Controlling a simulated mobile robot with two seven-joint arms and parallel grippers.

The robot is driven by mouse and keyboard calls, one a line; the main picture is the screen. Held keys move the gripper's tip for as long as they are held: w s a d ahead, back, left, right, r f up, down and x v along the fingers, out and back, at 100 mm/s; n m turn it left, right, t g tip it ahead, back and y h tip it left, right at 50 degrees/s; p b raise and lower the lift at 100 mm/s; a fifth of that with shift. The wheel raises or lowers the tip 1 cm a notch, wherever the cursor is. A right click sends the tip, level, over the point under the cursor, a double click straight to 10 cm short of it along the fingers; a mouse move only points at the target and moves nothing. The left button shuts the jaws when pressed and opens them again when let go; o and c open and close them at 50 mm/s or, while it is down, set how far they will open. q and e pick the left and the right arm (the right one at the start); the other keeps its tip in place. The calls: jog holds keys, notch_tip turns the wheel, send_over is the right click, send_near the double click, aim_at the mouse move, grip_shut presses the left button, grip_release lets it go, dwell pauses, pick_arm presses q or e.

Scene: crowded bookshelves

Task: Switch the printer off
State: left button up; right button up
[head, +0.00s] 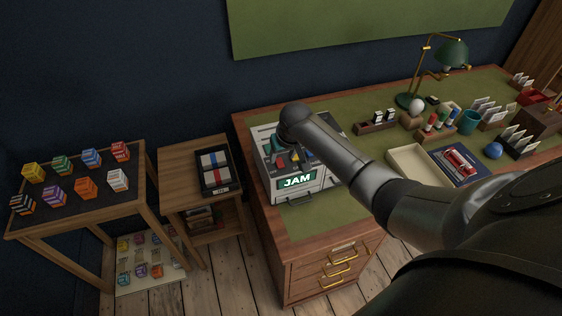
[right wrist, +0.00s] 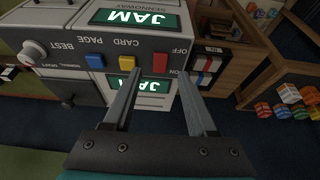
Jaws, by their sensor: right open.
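The grey printer (head: 262,140) stands on the left end of the desk, and its green display (head: 297,182) reads JAM. In the right wrist view the printer appears upside down, with a red switch (right wrist: 160,62) beside OFF and ON labels. A yellow switch (right wrist: 127,62), a blue switch (right wrist: 95,61) and a white knob (right wrist: 33,52) sit in the same row. My right gripper (right wrist: 160,78) is open and empty, its fingertips on either side of the red switch in the picture; contact cannot be told. In the head view my wrist hides part of the printer. My left gripper is out of view.
A small side table (head: 180,165) with a black tray (head: 215,170) stands left of the desk. A stand with several coloured boxes (head: 86,157) is at far left. An open cream tray (head: 418,165) and a green lamp (head: 452,53) are on the desk to the right.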

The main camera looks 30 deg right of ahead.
aim_at(280, 163)
jog(key=shift+b+x, duration=0.5)
jog(key=shift+x, duration=1.45)
grip_shut()
